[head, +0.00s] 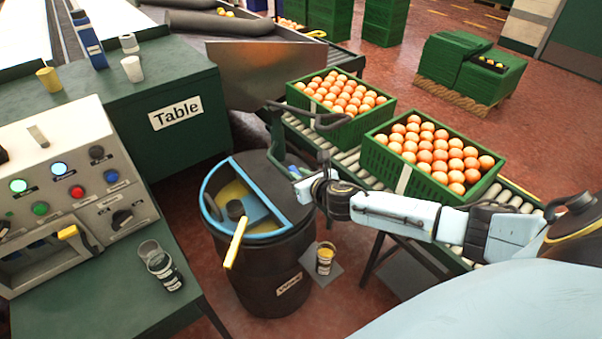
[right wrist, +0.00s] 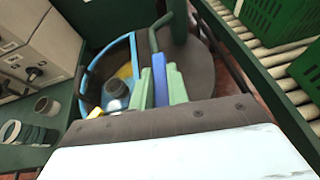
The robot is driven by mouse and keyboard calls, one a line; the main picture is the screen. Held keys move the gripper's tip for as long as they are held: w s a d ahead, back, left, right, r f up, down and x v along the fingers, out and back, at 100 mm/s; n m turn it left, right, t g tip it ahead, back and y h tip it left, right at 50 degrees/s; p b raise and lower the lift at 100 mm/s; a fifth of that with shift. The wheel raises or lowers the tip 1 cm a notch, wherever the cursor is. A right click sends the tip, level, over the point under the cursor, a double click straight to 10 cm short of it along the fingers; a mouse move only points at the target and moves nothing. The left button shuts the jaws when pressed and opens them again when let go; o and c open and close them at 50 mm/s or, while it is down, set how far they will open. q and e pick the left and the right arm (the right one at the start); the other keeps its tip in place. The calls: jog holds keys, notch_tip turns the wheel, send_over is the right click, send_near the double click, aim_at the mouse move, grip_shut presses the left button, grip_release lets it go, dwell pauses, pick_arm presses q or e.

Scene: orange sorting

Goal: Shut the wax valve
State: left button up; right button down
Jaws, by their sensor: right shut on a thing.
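A dark wax drum (head: 272,262) with a blue rim and a half-open top stands on the floor, with yellow wax inside. A yellow lever (head: 236,243) slopes down from a dark knob at its near side. My right gripper (head: 298,182) is at the drum's right rim. In the right wrist view, the right gripper (right wrist: 160,88) has its pale green fingers shut on a blue handle (right wrist: 159,72), beside a dark curved pipe (right wrist: 153,38). Whether this handle is the wax valve is not clear. The left gripper is not in view.
A cup of yellow wax (head: 325,260) stands on a grey mat right of the drum. Green crates of oranges (head: 425,183) sit on the roller conveyor behind my arm.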

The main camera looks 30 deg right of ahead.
jog(key=m+h+p, duration=0.1)
jog(key=m+h, duration=0.1)
jog(key=shift+a+r+m+g+h+p, duration=0.1)
jog(key=shift+a+m+g+h+p, duration=0.2)
jog(key=shift+a+h+p, duration=0.1)
pick_arm(q)
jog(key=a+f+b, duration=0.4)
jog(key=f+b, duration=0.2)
jog(key=b, duration=0.2)
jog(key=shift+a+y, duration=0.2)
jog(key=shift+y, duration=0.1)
pick_arm(e)
jog(key=m+g+h, duration=0.3)
jog(key=m+g, duration=0.1)
jog(key=w+m+g+h, duration=0.1)
jog(key=m+g+h, duration=0.2)
jog(key=m+g, duration=0.1)
jog(key=a+m+g+h, duration=0.1)
jog(key=m+g+h, duration=0.3)
jog(key=m, duration=0.2)
jog(key=shift+w, duration=0.4)
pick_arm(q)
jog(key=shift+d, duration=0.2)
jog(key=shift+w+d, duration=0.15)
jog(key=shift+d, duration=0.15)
pick_arm(e)
jog(key=c, duration=1.4)
grip_release()
jog(key=shift+o, duration=0.2)
jog(key=shift+a, duration=0.1)
